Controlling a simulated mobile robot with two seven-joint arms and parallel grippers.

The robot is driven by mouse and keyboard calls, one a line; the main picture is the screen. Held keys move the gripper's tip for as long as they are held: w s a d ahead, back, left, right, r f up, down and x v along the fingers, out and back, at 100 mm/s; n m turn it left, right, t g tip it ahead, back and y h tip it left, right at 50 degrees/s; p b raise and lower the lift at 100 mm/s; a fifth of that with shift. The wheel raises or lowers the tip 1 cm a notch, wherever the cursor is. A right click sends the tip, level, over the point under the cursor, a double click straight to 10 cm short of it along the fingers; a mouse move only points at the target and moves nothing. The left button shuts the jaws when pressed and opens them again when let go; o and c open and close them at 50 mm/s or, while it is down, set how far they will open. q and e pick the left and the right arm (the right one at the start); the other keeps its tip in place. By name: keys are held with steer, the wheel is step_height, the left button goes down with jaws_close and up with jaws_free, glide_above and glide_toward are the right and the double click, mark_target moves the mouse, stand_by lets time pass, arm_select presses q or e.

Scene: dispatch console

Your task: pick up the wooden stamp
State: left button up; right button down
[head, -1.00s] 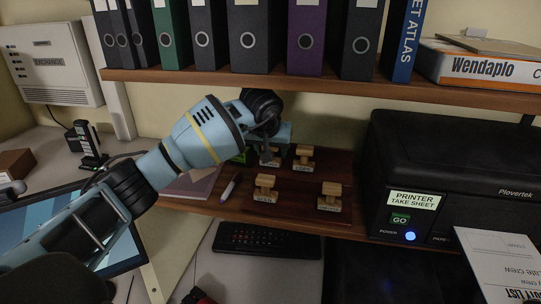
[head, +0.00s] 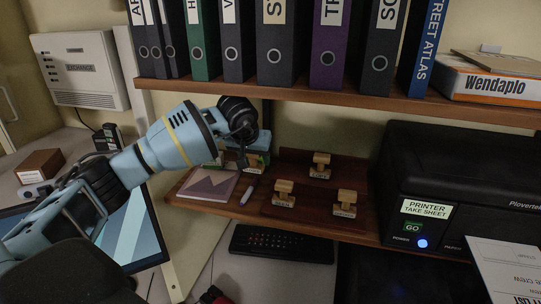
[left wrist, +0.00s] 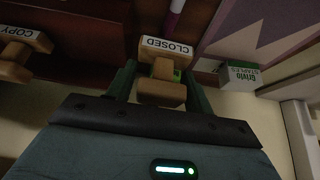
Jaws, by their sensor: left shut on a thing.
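My left gripper (left wrist: 163,85) is shut on a wooden stamp (left wrist: 162,92) whose white label reads CLOSED in the left wrist view. In the head view my left gripper (head: 242,160) is above the back left of the brown board, beside the green box, and the held stamp is largely hidden there. Three other wooden stamps stand on the board: one at the back (head: 320,166), one at the front left (head: 284,193) and one at the front right (head: 345,204). A stamp labelled COPY (left wrist: 22,42) shows in the left wrist view. My right gripper is not in view.
A small staples box (left wrist: 239,75) and a purple booklet (head: 208,185) are near the gripper. A pen (head: 250,190) lies beside the board (head: 313,201). A shelf of binders (head: 280,93) hangs above; a black printer (head: 460,180) stands at the right.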

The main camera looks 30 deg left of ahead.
arm_select(q)
steer(key=s+a, duration=1.3)
steer(key=a, duration=0.4)
steer(key=shift+s+a, duration=0.2)
steer(key=shift+a, duration=0.2)
steer(key=shift+f, duration=0.1)
